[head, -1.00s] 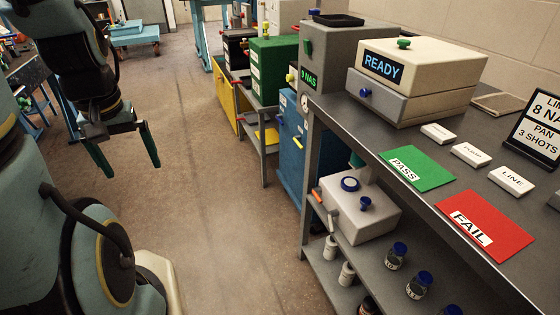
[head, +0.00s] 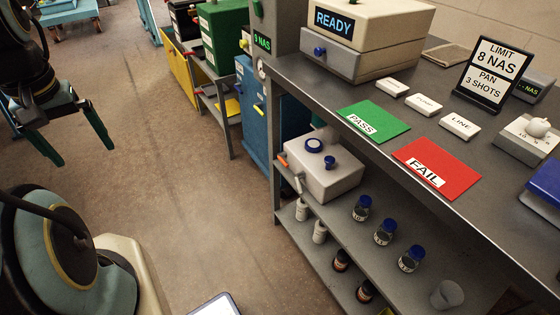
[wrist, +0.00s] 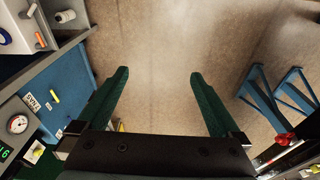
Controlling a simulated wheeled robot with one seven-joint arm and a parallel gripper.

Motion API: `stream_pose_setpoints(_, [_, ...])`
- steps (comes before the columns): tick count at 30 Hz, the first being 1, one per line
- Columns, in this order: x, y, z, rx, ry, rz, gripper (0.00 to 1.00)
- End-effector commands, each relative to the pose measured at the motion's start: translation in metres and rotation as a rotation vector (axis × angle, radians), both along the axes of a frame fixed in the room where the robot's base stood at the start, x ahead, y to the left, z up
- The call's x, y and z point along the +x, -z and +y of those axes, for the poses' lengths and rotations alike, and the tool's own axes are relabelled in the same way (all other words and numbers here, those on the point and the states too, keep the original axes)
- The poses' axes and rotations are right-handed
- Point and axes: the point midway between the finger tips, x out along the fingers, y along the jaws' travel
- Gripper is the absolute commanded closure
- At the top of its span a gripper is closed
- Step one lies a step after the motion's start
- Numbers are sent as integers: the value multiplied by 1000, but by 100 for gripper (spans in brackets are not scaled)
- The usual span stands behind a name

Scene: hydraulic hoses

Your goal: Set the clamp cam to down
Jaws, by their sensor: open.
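I cannot make out a part that is surely the clamp cam in either view. My gripper (head: 72,155) hangs at the left of the head view, over open floor and well apart from the bench. In the wrist view my gripper (wrist: 158,75) shows two green fingers spread wide with only floor between them. It is open and empty. A pale box (head: 325,170) with blue knobs stands on the bench's lower shelf; a lever with an orange end (head: 282,160) is at its left side.
The grey bench (head: 290,85) carries a READY box (head: 370,25), a green PASS card (head: 373,120), a red FAIL card (head: 437,168) and a limit sign (head: 492,65). Blue-capped jars (head: 385,232) stand on its lower shelf. The floor (head: 170,190) left of it is clear.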

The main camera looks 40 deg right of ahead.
Motion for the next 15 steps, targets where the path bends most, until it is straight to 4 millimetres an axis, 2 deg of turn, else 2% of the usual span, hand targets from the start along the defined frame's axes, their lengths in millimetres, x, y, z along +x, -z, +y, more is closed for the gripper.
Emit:
stream_pose_setpoints(10, [0,0,0,0,0,0,0])
stream_pose_setpoints(13, [1,4,-1,1,2,-1,10])
stream_pose_setpoints(15, [6,16,-4,3,12,-5,18])
